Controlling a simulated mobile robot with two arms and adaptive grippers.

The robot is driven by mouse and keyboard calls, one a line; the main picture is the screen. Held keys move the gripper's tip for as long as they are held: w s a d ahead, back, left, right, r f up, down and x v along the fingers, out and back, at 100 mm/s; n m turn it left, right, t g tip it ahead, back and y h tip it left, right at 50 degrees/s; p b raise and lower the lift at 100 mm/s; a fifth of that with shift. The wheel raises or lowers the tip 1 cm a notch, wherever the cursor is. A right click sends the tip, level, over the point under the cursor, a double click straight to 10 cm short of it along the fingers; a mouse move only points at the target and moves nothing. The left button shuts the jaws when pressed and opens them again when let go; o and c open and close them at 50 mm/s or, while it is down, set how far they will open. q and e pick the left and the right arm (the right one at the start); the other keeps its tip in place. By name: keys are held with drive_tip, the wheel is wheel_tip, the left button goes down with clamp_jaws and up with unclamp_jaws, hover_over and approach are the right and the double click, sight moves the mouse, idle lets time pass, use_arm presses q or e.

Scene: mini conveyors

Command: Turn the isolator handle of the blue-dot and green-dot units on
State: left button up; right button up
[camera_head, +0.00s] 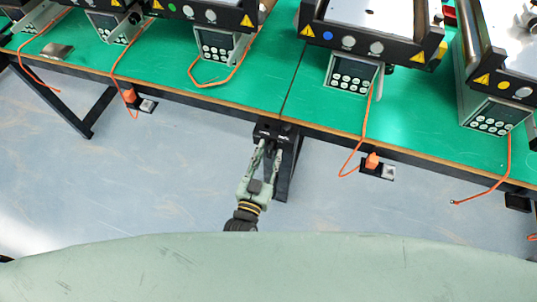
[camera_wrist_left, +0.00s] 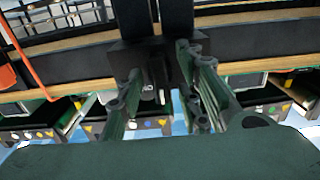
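The blue-dot unit (camera_head: 345,40) stands right of centre on the green table. The green-dot unit (camera_head: 205,15) is left of centre at the top edge, partly cut off. Below the table edge, under the blue-dot unit, are an orange connector (camera_head: 372,160) and a small grey-and-black fitting (camera_head: 388,172). I cannot identify an isolator handle or its position for either unit. My left gripper (camera_head: 270,148) is open in front of a black bracket (camera_head: 275,130) at the table's edge. In the left wrist view its fingers (camera_wrist_left: 165,100) are apart, and nothing is visibly held.
The yellow-dot unit (camera_head: 490,115) stands at the right. Orange cables (camera_head: 357,135) hang below the table edge. Another orange connector (camera_head: 129,96) and fitting (camera_head: 147,105) are at the left. A table leg (camera_head: 285,180) stands close to my left gripper. The floor (camera_head: 190,170) in front is clear.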

use_arm(q)
drive_tip(key=v, duration=1.2)
idle(0.5)
